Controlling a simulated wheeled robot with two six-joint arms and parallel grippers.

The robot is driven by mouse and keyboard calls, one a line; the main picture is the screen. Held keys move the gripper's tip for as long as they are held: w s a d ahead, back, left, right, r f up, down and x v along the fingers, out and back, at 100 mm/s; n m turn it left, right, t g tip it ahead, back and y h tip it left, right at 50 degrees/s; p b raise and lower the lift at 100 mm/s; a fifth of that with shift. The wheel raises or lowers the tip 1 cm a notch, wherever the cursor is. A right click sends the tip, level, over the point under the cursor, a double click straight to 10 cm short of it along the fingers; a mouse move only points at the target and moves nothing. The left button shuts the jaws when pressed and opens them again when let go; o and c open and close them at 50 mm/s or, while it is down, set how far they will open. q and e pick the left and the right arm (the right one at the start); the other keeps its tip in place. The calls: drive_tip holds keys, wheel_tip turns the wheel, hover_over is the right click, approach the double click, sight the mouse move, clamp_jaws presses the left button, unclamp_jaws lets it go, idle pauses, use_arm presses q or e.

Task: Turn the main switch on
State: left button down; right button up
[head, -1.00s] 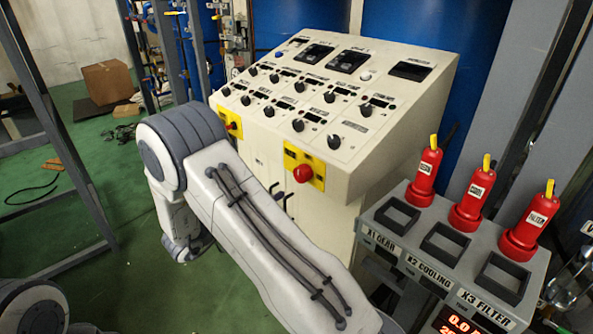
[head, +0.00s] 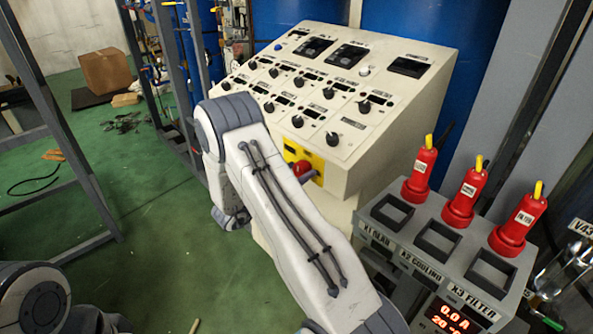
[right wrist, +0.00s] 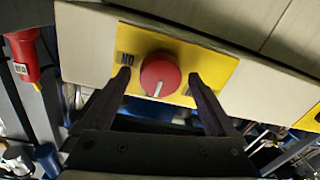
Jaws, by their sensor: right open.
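The main switch, a round red knob (right wrist: 160,75) with a white line, sits on a yellow plate (right wrist: 212,66) in the right wrist view. The line points down in that picture. An upside-down "ON" label is left of the knob; the label on its right is mostly covered. My right gripper (right wrist: 158,78) is open, with one dark finger on each side of the knob; I cannot tell whether they touch it. In the head view the knob (head: 302,168) shows on the front of the cream console, beside my arm. My left gripper is out of view.
The cream console (head: 395,120) has several black knobs on its sloped top. A grey rack (head: 440,290) with red handled plugs (head: 460,205) stands at the right. Blue drums (head: 430,35) are behind.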

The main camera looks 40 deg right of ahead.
drive_tip(key=c, duration=1.4)
drive_tip(key=shift+o, duration=0.2)
drive_tip(key=shift+f+m+b, duration=0.2)
drive_tip(key=shift+m+b, duration=0.5)
drive_tip(key=shift+b, duration=0.35)
drive_tip(key=m+b, duration=0.2)
drive_tip(key=b, duration=0.1)
drive_tip(key=m+b, duration=0.3)
drive_tip(key=b, duration=0.1)
drive_tip(key=m+b, duration=0.3)
drive_tip(key=b, duration=0.1)
drive_tip(key=shift+s+f, duration=0.1)
drive_tip(key=shift+f, duration=0.2)
drive_tip(key=m+b, duration=0.3)
drive_tip(key=b, duration=0.3)
drive_tip(key=m+b, duration=0.4)
drive_tip(key=b, duration=0.2)
drive_tip(key=shift+m+g+h, duration=0.3)
drive_tip(key=shift+r+m+b, duration=0.2)
drive_tip(key=shift+m+b, duration=0.6)
drive_tip(key=shift+b, duration=0.5)
drive_tip(key=o, duration=1.4)
drive_tip(key=shift+r, duration=0.1)
drive_tip(key=shift+c, duration=0.2)
